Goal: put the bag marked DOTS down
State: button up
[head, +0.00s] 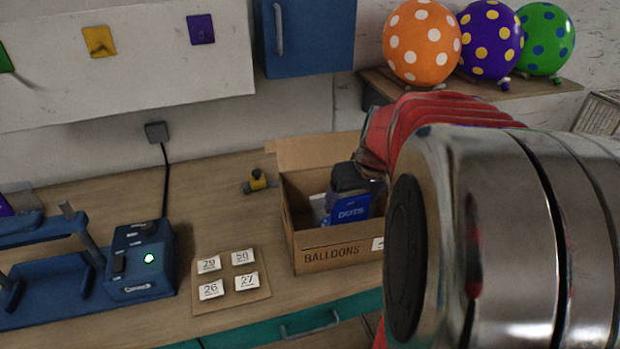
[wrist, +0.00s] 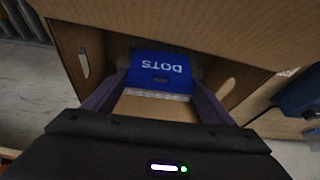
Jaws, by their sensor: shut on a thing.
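The blue bag marked DOTS (head: 350,209) is inside the open cardboard box marked BALLOONS (head: 331,256) in the head view. My gripper (head: 350,182) reaches down into the box from the right and is shut on the bag's upper part. In the wrist view the bag (wrist: 160,70) sits between my two fingers, with its lettering upside down. The box walls (wrist: 82,62) surround it there. I cannot tell whether the bag's lower end touches the box floor. My arm hides the box's right side in the head view.
A card with several numbered tags (head: 231,280) lies left of the box. Spotted balloons (head: 422,42) stand on a shelf (head: 540,87). Bare tabletop (head: 215,200) lies between.

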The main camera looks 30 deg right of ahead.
jog(key=shift+f, duration=1)
jog(key=o, duration=1.4)
jog(key=shift+f, duration=0.1)
jog(key=v, duration=1.2)
